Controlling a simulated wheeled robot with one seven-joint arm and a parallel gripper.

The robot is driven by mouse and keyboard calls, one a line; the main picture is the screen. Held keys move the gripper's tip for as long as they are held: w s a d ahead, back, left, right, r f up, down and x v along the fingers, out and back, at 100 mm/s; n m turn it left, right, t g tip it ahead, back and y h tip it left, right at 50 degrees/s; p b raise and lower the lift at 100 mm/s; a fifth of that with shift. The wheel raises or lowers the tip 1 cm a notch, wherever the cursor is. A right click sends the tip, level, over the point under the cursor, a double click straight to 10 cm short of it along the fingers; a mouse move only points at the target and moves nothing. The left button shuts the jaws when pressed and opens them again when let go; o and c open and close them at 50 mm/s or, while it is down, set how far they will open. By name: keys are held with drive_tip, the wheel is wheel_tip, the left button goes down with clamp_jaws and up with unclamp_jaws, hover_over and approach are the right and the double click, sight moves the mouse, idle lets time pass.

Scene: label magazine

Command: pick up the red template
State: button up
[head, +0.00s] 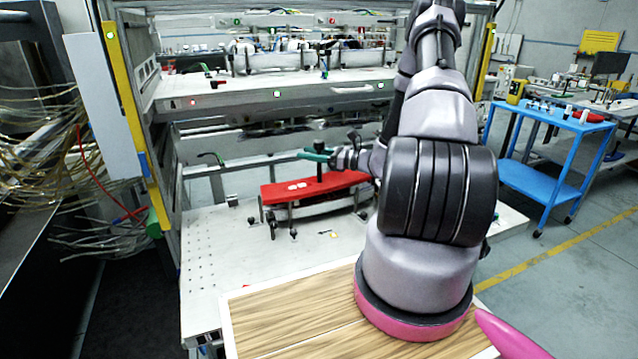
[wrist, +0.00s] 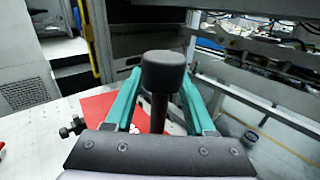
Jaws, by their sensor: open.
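The red template (head: 342,183) is a flat red plate on a dark frame with legs, standing on the pale work table. A black knob on a post (head: 320,172) rises from it. My gripper (head: 312,155) is at the knob, with its green fingers level with the upper post. In the wrist view the fingers (wrist: 160,86) are open, one on each side of the black knob (wrist: 166,72). I cannot tell whether either finger touches the post. Part of the red plate (wrist: 97,112) shows at the left; the rest is hidden behind the gripper.
The perforated pale table (head: 222,262) has free room left of the template. A metal shelf (head: 265,92) spans above and behind it. A wooden-topped surface (head: 285,320) is in front. A blue cart (head: 545,185) stands at the right, and loose cables (head: 40,140) hang at the left.

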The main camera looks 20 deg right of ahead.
clamp_jaws()
idle(1.4)
